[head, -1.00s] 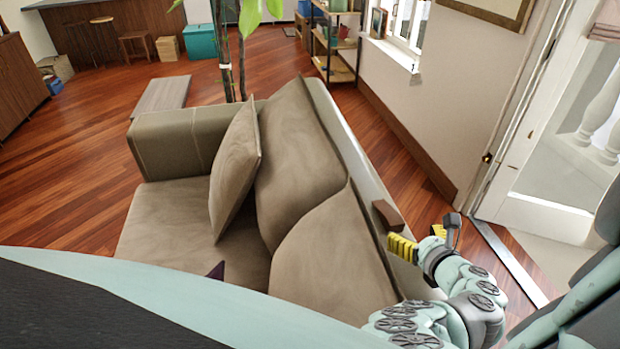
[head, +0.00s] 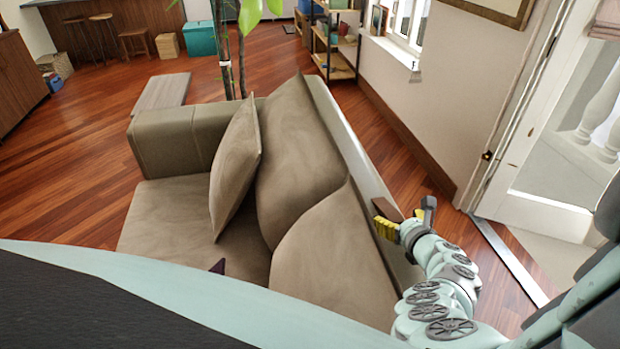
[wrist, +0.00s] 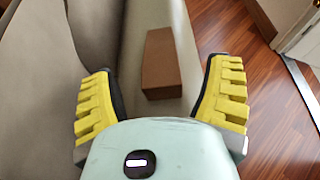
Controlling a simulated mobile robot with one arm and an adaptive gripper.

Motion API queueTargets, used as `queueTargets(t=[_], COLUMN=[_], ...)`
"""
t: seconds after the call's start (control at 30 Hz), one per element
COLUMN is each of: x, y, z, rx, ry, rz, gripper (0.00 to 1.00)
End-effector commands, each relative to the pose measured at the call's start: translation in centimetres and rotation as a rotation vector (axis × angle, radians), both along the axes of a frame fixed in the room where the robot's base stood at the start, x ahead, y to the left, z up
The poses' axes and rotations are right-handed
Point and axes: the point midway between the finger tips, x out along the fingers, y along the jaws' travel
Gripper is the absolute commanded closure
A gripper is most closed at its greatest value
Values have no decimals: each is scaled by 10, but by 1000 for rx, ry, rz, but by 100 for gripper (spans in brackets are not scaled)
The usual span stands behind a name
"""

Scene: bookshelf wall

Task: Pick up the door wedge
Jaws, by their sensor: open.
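The door wedge (wrist: 166,64) is a brown block lying on the narrow top of the sofa's backrest. In the head view the wedge (head: 387,209) shows just beyond my gripper (head: 396,222), which partly covers it. In the wrist view my gripper (wrist: 160,105) has its two yellow fingers spread wide, with nothing between the tips. I cannot tell the exact height of the gripper above the backrest.
The beige sofa (head: 190,215) with its cushions lies left of my arm. A wall (head: 420,110) and an open white door (head: 545,190) stand to the right. A strip of wood floor (head: 400,140) runs between backrest and wall. A plant (head: 245,15) stands behind the sofa.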

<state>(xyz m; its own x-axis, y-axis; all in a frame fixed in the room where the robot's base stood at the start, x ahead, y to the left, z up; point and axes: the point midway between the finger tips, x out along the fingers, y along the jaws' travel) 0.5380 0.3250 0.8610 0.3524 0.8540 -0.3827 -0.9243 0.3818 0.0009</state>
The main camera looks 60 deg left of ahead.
Motion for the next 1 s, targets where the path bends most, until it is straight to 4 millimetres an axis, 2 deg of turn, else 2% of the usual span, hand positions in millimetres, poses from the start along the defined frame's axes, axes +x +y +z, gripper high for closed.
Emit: queueTargets(t=[0.27,0.63,1.0], x=[7,8,8], y=[16,18,18], z=[-7,-8,-8], rx=[0,0,0], ry=[-2,-1,-1], rz=[0,-2,-2], gripper=[22,21,59])
